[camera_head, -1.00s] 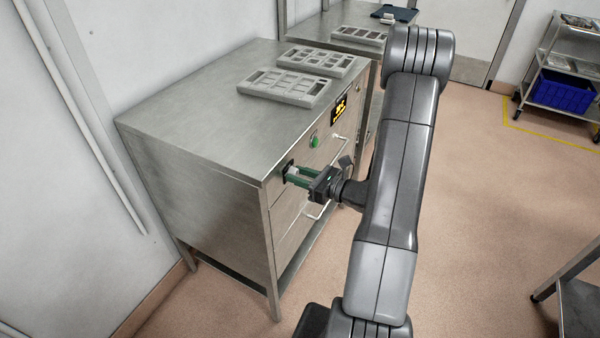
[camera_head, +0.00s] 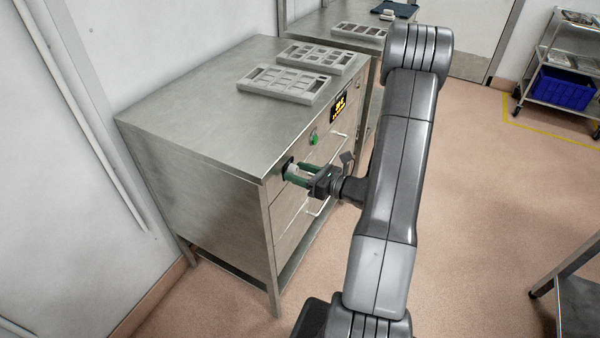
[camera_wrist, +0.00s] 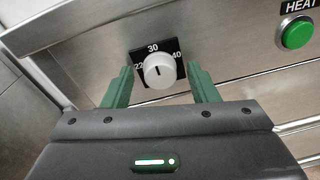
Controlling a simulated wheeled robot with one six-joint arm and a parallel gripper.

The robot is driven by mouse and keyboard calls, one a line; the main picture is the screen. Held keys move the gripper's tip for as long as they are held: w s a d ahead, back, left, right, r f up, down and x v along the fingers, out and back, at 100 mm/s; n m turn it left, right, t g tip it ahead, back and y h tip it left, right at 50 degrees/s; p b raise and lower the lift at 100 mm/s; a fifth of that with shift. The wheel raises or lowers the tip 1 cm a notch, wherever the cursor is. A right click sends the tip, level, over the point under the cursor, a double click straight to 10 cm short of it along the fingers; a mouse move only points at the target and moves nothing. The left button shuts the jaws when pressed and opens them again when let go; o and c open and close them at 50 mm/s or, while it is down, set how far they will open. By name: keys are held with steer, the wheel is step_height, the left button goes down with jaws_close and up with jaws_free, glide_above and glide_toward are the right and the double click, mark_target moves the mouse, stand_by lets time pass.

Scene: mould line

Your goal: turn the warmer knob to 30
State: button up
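The warmer knob (camera_wrist: 158,71) is a white round dial on a black plate (camera_wrist: 175,46) marked 22, 30 and 40. Its dark pointer line stands nearly upright in the wrist view, toward the 30 at the top. My gripper (camera_wrist: 161,84) is open, with one green finger on each side of the knob and a visible gap to it on both sides. In the head view my gripper (camera_head: 298,174) is at the left end of the warmer's front panel, its fingers partly hiding the knob.
The steel warmer cabinet (camera_head: 200,110) carries two grey moulds (camera_head: 283,84) on top. A green HEAT button (camera_wrist: 297,33) and a lit display (camera_head: 339,107) are on the same front, right of the knob. Drawer handles (camera_head: 318,208) stick out below.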

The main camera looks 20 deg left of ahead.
steer(key=shift+d, duration=0.1)
steer(key=s+d+r+b, duration=0.1)
steer(key=d, duration=1.2)
steer(key=shift+s+d, duration=0.25)
steer(key=shift+r, duration=0.1)
steer(key=a, duration=0.4)
steer(key=w+a, duration=0.1)
steer(key=a, duration=0.4)
steer(key=a+f+p, duration=0.1)
steer(key=a, duration=0.3)
steer(key=shift+w+a+f, duration=0.1)
steer(key=shift+w+a, duration=0.15)
steer(key=shift+a, duration=0.15)
steer(key=shift+d, duration=0.1)
